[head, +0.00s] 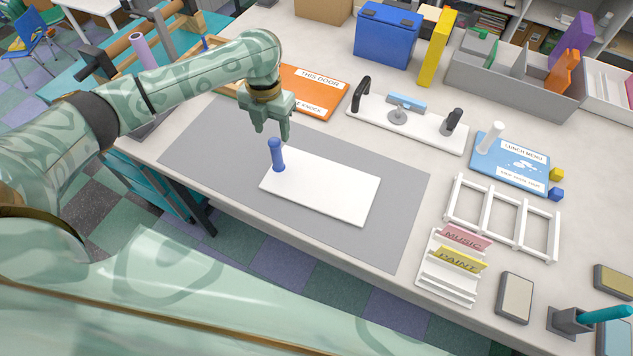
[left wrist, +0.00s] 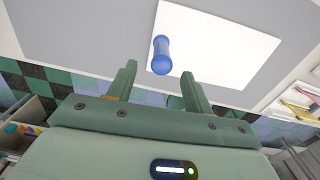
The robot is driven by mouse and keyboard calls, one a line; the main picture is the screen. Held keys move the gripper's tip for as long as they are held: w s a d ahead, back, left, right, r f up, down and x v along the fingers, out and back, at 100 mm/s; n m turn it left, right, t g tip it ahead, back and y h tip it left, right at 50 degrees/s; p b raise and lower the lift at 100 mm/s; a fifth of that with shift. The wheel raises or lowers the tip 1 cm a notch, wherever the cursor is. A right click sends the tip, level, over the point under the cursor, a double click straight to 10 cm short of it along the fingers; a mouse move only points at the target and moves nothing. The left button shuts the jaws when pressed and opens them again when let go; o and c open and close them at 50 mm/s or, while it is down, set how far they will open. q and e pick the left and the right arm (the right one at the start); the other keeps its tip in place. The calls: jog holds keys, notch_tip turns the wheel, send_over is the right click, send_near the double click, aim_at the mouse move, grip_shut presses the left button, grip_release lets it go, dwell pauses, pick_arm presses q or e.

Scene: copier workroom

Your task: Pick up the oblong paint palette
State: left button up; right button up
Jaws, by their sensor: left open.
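A white oblong board (head: 335,186) lies flat on the grey mat; it is the thing that best fits the palette. A blue upright peg (head: 277,156) stands near its left end. In the left wrist view the board (left wrist: 225,45) is at the top, with the blue peg (left wrist: 161,52) near its left edge. My left gripper (head: 266,134) is open and empty, above the peg. In the left wrist view its fingers (left wrist: 159,74) are on either side of the peg's line, apart from it. My right gripper is not in view.
The grey mat (head: 215,145) is otherwise clear. Behind it are an orange sign (head: 308,95) and a white board with black handles (head: 430,129). To the right are a white rack (head: 500,220) and a card holder (head: 445,285). The table's front edge is close.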

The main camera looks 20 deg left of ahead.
aim_at(276, 153)
pick_arm(q)
notch_tip(276, 153, down, 10)
jog(key=b, duration=0.2)
jog(key=shift+s+d+r+b, duration=0.1)
jog(key=shift+s+r+b, duration=0.1)
jog(key=shift+b, duration=0.1)
jog(key=shift+r, duration=0.1)
grip_shut()
jog(key=shift+r, duration=0.1)
